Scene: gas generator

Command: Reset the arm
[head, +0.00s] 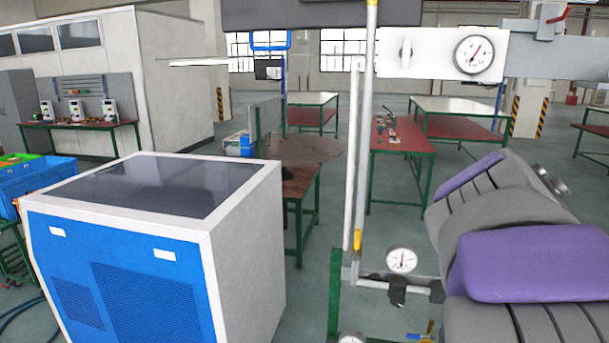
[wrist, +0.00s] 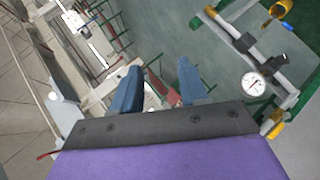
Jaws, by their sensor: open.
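My gripper (wrist: 160,80) shows in the wrist view. Its two blue fingers stand apart, with nothing between them. Beyond the fingers are the hall floor and tables. In the head view, my grey and purple arm (head: 530,262) fills the lower right, and the gripper's fingers cannot be made out there.
A blue and white generator cabinet (head: 240,230) stands at the left front. Close left of my arm rise thin vertical pipes with a lower gauge (head: 401,260); a larger gauge (head: 474,54) is above. A gauge on piping (wrist: 254,84) is right of my fingers. Tables (head: 405,150) stand behind.

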